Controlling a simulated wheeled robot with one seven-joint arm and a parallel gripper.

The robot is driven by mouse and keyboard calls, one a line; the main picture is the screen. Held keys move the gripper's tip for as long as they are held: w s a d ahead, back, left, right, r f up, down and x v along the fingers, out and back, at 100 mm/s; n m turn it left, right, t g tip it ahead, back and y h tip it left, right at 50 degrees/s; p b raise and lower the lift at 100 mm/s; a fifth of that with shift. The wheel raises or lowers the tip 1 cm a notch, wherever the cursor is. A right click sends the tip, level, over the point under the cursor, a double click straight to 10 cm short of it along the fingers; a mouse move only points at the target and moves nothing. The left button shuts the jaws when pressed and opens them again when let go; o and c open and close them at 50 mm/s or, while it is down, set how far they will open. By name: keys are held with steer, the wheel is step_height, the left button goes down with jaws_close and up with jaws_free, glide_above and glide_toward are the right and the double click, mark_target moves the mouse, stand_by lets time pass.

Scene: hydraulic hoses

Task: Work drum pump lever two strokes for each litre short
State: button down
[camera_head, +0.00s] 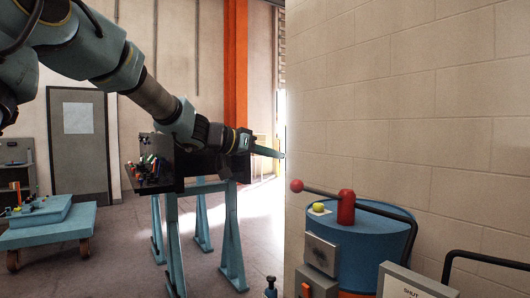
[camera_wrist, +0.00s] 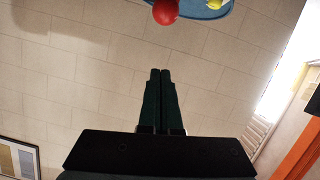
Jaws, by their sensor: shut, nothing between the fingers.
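A blue drum (camera_head: 365,245) stands at the lower right in the head view, close to the block wall. On its top is a red pump body (camera_head: 346,207) with a dark lever ending in a red ball knob (camera_head: 296,185) at the left. The ball knob also shows at the top of the wrist view (camera_wrist: 165,11), with part of the blue drum top (camera_wrist: 200,8) behind it. My gripper (camera_head: 283,155) is above and slightly left of the knob in the head view, apart from it. Its fingers (camera_wrist: 161,72) are together, with nothing between them.
A yellow item (camera_head: 319,208) sits on the drum top. A grey box (camera_head: 321,252) is on the drum's front. A dark bench (camera_head: 205,165) on blue legs and a blue cart (camera_head: 45,235) are left.

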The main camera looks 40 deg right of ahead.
steer(key=s+d+f, duration=0.1)
steer(key=d+f, duration=0.3)
steer(key=f, duration=0.1)
steer(key=shift+d+f, duration=0.15)
steer(key=shift+d, duration=0.05)
steer(key=shift+s+f, duration=0.1)
steer(key=shift+f, duration=0.05)
step_height(320, 180, down, 17)
steer(key=a+h+b, duration=0.1)
steer(key=h+b, duration=0.7)
steer(key=b, duration=2.1)
steer(key=shift+a+m+g+b, duration=0.3)
steer(key=shift+a+g+b, duration=0.05)
steer(key=shift+g+b, duration=0.05)
steer(key=shift+f, duration=0.2)
steer(key=shift+r, duration=0.1)
